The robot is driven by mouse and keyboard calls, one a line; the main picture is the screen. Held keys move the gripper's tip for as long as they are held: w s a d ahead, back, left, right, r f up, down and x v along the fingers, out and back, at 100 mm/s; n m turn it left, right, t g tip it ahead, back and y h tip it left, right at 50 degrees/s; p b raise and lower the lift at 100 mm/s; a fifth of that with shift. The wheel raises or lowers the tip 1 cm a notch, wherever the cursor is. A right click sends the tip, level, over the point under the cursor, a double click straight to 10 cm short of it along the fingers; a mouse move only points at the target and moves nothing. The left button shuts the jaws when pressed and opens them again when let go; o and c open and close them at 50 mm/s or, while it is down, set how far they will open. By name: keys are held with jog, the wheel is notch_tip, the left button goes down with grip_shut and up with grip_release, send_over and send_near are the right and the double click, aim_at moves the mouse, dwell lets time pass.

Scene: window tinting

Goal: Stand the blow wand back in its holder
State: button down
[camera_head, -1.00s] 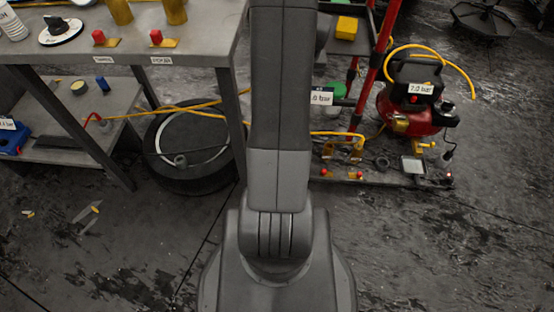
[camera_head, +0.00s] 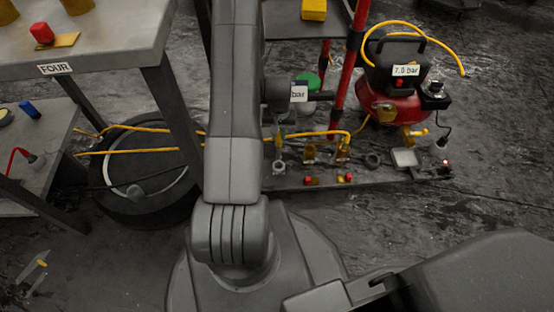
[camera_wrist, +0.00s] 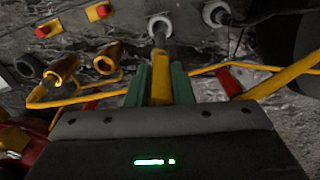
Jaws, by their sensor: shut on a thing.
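In the wrist view my gripper (camera_wrist: 160,88) has green fingers closed on a yellow piece of the blow wand (camera_wrist: 160,88). A grey shaft reaches up from this piece towards a pale grey ring (camera_wrist: 158,20), which I take for the holder. The shaft overlaps the ring in this view; I cannot tell whether it is inside it or above it. In the head view a grey ring (camera_head: 278,167) shows at the left end of the low platform. My arm hides most of the gripper and the wand there.
Beside the ring stand brass holders (camera_wrist: 62,68), a dark ring (camera_wrist: 28,66) and red knobs (camera_wrist: 97,11). A yellow hose (camera_head: 130,127) crosses to the platform. A red compressor (camera_head: 395,100) stands behind. A workbench (camera_head: 120,45) and black tyre (camera_head: 115,205) are at left. Floor is open at right.

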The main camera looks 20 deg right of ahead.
aim_at(279, 144)
notch_tip(279, 144, down, 9)
jog(key=b, duration=0.3)
jog(key=shift+f, duration=0.1)
jog(key=c, duration=1.3)
grip_release()
jog(key=shift+o, duration=0.2)
notch_tip(279, 144, up, 12)
jog(key=p, duration=0.4)
jog(key=shift+s+p, duration=0.1)
jog(key=shift+p, duration=0.2)
notch_tip(279, 144, down, 13)
jog(key=b, duration=0.5)
jog(key=shift+r, duration=0.2)
notch_tip(279, 144, up, 3)
jog(key=shift+r+p, duration=0.15)
jog(key=shift+p, duration=0.55)
jog(key=shift+r, duration=0.65)
